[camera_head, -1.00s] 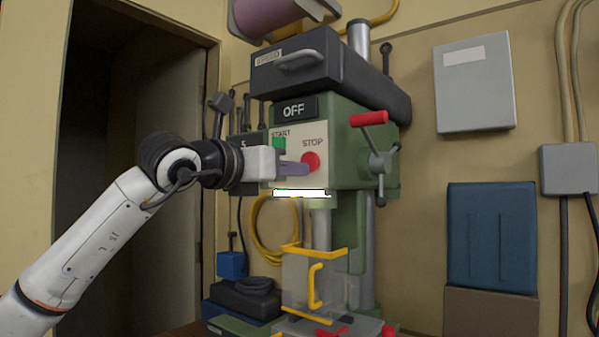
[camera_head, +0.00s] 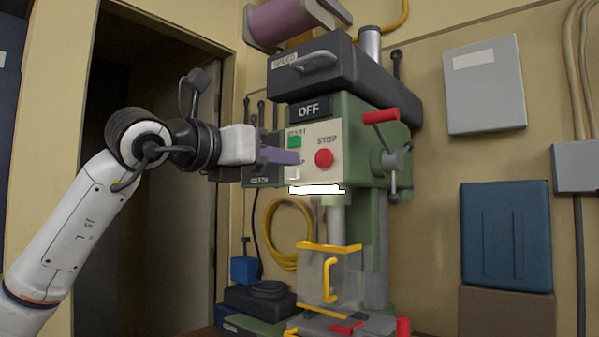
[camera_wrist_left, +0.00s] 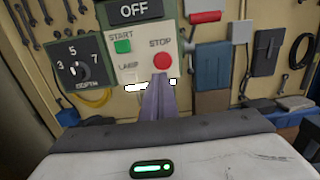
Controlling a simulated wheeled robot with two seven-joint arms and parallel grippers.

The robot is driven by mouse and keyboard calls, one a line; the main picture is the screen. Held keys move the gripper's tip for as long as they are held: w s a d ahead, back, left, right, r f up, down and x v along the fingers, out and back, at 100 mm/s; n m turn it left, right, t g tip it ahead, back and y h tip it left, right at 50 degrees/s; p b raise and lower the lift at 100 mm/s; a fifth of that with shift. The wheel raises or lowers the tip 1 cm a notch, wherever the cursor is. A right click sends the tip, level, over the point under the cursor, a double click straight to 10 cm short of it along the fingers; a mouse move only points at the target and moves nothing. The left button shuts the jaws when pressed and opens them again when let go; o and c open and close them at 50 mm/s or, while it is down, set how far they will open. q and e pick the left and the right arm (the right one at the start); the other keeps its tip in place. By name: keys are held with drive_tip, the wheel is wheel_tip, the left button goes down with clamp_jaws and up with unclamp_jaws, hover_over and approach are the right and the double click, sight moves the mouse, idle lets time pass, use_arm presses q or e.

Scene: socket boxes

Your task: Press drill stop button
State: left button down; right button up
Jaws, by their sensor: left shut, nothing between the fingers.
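The red STOP button (camera_head: 324,158) is on the pale front panel of the green drill press (camera_head: 360,150), right of the green START button (camera_head: 294,141). An OFF sign (camera_head: 309,109) sits above the panel. My left gripper (camera_head: 297,157) is shut and empty, with its purple fingers pointing right, left of the STOP button and apart from it in the head view. In the left wrist view the STOP button (camera_wrist_left: 163,61) shows just beyond the fingertips (camera_wrist_left: 161,76). My right gripper is in neither view.
A red-handled lever (camera_head: 381,117) sticks out at the drill's right side. Below are a clear guard with a yellow handle (camera_head: 330,280) and a yellow coiled hose (camera_head: 272,235). A grey wall box (camera_head: 484,85) and a blue panel (camera_head: 506,236) are at the right.

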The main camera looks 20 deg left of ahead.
use_arm(q)
drive_tip(key=b+v, duration=0.1)
drive_tip(key=v, duration=0.5)
drive_tip(key=shift+s+f, duration=0.2)
drive_tip(key=shift+f, duration=0.05)
